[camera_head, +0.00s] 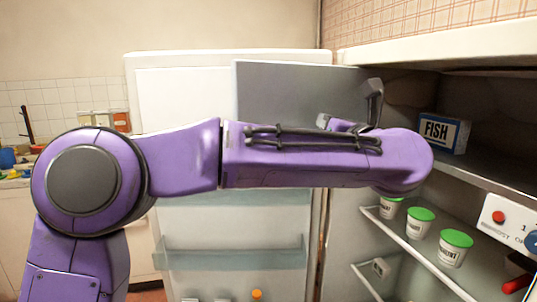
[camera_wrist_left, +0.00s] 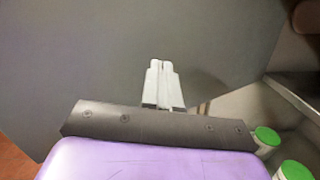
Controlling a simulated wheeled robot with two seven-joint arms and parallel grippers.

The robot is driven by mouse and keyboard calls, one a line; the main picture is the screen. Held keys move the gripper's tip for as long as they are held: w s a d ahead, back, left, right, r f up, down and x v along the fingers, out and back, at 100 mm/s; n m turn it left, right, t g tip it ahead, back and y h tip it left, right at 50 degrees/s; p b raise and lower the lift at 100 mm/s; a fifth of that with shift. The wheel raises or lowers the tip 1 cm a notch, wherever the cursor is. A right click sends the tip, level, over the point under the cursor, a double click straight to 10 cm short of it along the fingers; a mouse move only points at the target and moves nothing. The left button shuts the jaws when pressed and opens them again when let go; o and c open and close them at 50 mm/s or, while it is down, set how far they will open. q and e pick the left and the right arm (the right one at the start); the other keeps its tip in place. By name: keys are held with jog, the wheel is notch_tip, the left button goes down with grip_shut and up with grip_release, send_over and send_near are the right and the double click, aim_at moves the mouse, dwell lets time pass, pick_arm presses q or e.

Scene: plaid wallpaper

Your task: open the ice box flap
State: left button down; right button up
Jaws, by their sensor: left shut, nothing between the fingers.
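The ice box flap (camera_head: 285,88) is a plain grey panel. It stands swung open to the left of the ice box compartment, in front of the white fridge door. It also fills most of the left wrist view (camera_wrist_left: 90,60). My left gripper (camera_head: 323,121) is shut and empty at the flap's inner side, mostly hidden behind my purple forearm in the head view. Its pale fingertips (camera_wrist_left: 161,66) point at the flap's face; I cannot tell whether they touch it. My right gripper is out of view.
A blue and white FISH box (camera_head: 443,132) lies in the open compartment. Green-lidded tubs (camera_head: 455,246) stand on the rack below, and two show at the lower right in the wrist view. The fridge door (camera_head: 180,95) stands open behind my arm.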

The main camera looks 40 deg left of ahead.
pick_arm(q)
jog(key=s+r+n+g, duration=0.1)
jog(key=s+n, duration=0.1)
jog(key=n, duration=0.1)
jog(key=s+a+r+n+g, duration=0.1)
jog(key=s+r+n, duration=0.1)
jog(key=n, duration=0.2)
jog(key=s+a+r+n+g+h, duration=0.1)
jog(key=s+r+n+g, duration=0.1)
jog(key=n, duration=0.2)
jog(key=shift+s+r, duration=0.15)
jog(key=shift+r, duration=0.05)
jog(key=s+d+r+n+g+h+b, duration=0.25)
jog(key=s+n+h, duration=0.65)
jog(key=s+n, duration=0.55)
jog(key=w+a+f+n+b, duration=0.1)
jog(key=w+a+f, duration=0.5)
jog(key=w+f, duration=0.1)
jog(key=shift+w+a+f, duration=0.2)
jog(key=shift+w+a, duration=0.1)
jog(key=shift+w, duration=0.15)
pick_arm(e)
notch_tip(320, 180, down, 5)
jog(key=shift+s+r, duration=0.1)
pick_arm(q)
jog(key=shift+n, duration=0.25)
